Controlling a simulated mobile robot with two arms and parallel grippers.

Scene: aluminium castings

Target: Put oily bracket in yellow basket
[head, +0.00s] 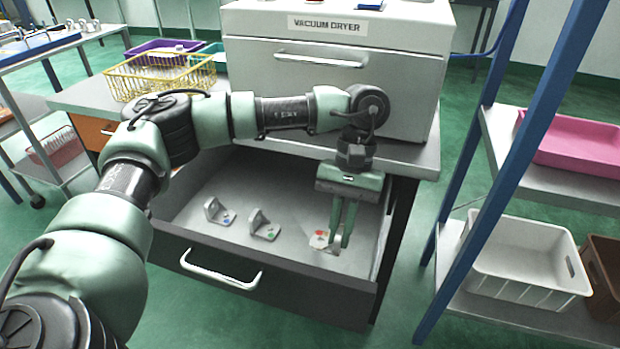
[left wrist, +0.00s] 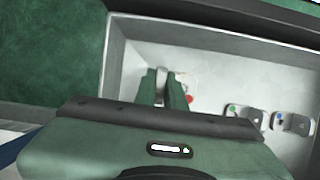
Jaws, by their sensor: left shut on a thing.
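Three grey metal brackets are in the open drawer (head: 290,279) under the vacuum dryer. My left gripper (head: 338,238) points down into the drawer, shut on the rightmost bracket (head: 319,240). That bracket carries a red mark and is partly hidden by the fingers; the left wrist view shows it between the fingertips (left wrist: 164,88). A bracket with a green mark (head: 264,228) and one with a blue mark (head: 217,211) stand to its left. I cannot tell by sight which is oily. The yellow wire basket (head: 121,84) sits on the counter at the back left.
The vacuum dryer (head: 400,40) stands on the counter behind my arm. A purple basket (head: 150,46) is behind the yellow one. On the right, blue shelf posts (head: 486,125) hold a pink tray (head: 580,142), a white crate (head: 527,270) and a brown bin (head: 602,262).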

